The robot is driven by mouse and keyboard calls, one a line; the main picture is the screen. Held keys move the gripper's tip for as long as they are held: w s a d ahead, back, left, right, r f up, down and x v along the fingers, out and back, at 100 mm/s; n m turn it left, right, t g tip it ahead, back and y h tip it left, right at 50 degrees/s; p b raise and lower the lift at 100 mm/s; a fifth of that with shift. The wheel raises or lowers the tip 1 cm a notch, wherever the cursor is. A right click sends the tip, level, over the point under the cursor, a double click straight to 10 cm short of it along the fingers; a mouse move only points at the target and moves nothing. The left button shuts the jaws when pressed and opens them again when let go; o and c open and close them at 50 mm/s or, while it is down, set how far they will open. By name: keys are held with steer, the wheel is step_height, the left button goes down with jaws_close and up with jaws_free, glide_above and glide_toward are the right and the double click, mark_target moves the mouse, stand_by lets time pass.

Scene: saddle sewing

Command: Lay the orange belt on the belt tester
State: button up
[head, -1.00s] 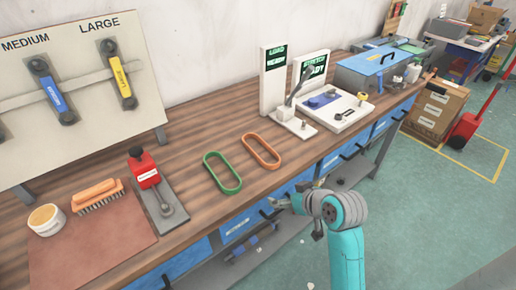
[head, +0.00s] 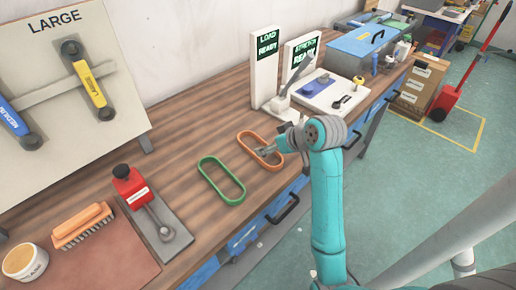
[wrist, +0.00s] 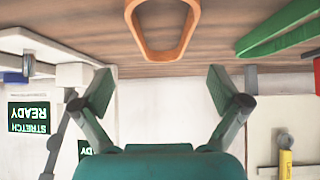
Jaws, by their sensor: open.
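The orange belt (head: 241,143), a long closed loop, lies flat on the wooden bench to the right of the green belt (head: 203,173). My gripper (head: 264,151) is open and empty over its right part. In the wrist view the orange belt (wrist: 162,55) lies beyond my open gripper (wrist: 160,88), near the middle, with nothing between the fingers. Behind the belt stand a white LOAD READY panel (head: 264,78) and a white STRETCH READY unit (head: 330,93) with a flat white base. I cannot tell which of these is the belt tester.
A red-topped press (head: 130,187), a brush (head: 82,225) and a round tin (head: 25,262) are at the left. A blue toolbox (head: 361,53) stands beyond the white units. A LARGE board (head: 125,75) leans at the back.

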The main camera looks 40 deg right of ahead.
steer(key=shift+a+x, duration=0.2)
steer(key=shift+x, duration=3.15)
steer(key=shift+s+f, duration=0.1)
steer(key=shift+f, duration=0.05)
steer(key=c, duration=1.3)
steer(key=shift+o, duration=0.2)
